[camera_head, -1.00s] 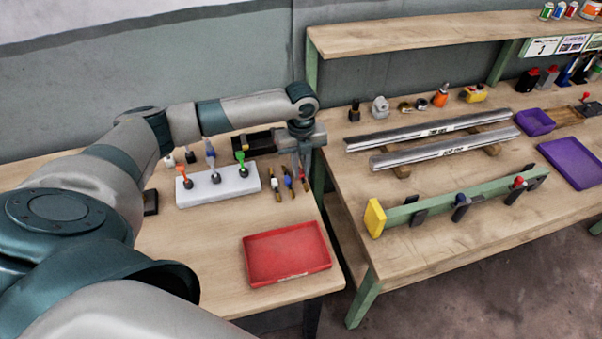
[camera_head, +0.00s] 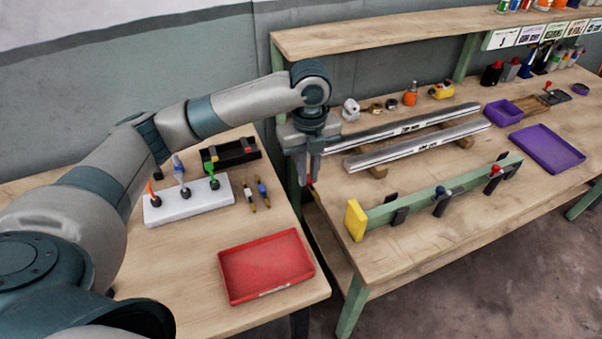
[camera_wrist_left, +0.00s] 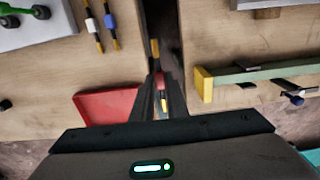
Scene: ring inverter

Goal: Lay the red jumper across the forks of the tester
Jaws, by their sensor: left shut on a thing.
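My left gripper (camera_head: 308,180) is shut on the red jumper (camera_wrist_left: 159,78), a short rod with a red middle and brass-coloured ends. In the wrist view my left gripper (camera_wrist_left: 160,88) has the jumper between its fingertips, one brass end sticking out beyond them. In the head view only a bit of red shows at the fingertips. The gripper is above the gap between the two benches. I cannot tell for sure which thing is the tester; a black device (camera_head: 232,152) stands behind the white block on the left bench. My right gripper is not in view.
A white-banded jumper (camera_head: 249,196) and a blue-banded jumper (camera_head: 263,191) lie beside the white block (camera_head: 160,212) with coloured levers. A red tray (camera_head: 265,268) is in front. On the right bench are a green rail (camera_head: 400,208) with a yellow end, metal bars (camera_head: 430,143) and purple trays (camera_head: 550,150).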

